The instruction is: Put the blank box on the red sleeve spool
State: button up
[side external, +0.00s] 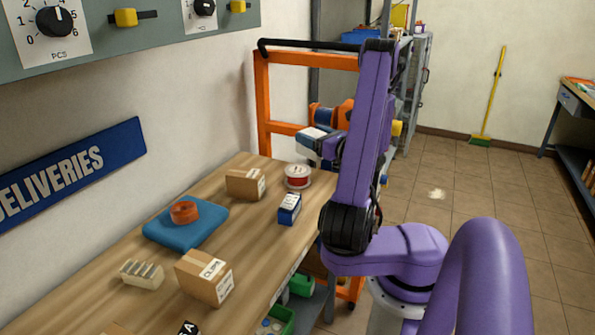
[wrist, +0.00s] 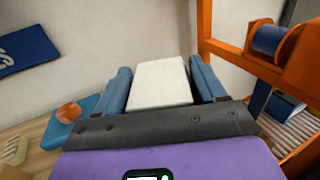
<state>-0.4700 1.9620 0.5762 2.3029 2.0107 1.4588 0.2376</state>
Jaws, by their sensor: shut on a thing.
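The blank box (wrist: 160,83) is a plain white block. In the wrist view it sits between the two blue fingers of my gripper (wrist: 160,75), which is shut on it. In the side view the pale box (side external: 313,131) shows at the end of my gripper (side external: 312,138), held in the air near the orange frame. The red sleeve spool (side external: 298,177), red with white flanges, stands on the table below the gripper. The box is apart from it. The spool does not show in the wrist view.
A blue-and-white box (side external: 290,209) and a brown carton (side external: 245,184) stand close to the spool. A blue cloth (side external: 160,232) bears an orange ring (side external: 185,212). A labelled carton (side external: 205,277) and a cream rack (side external: 142,274) are nearer. An orange frame (side external: 262,100) rises behind.

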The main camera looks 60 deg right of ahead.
jog(key=shift+s+d+r, duration=0.1)
jog(key=shift+d+r, duration=0.05)
jog(key=shift+d, duration=0.3)
jog(key=w+d+f, duration=0.9)
jog(key=shift+w, duration=0.3)
jog(key=shift+w+d+f, duration=0.1)
jog(key=shift+w+f, duration=0.05)
jog(key=shift+f, duration=0.5)
jog(key=shift+w+d+f, duration=0.1)
jog(key=shift+f, duration=1.15)
jog(key=shift+f, duration=0.2)
jog(key=o, duration=1.1)
jog(key=shift+r, duration=0.1)
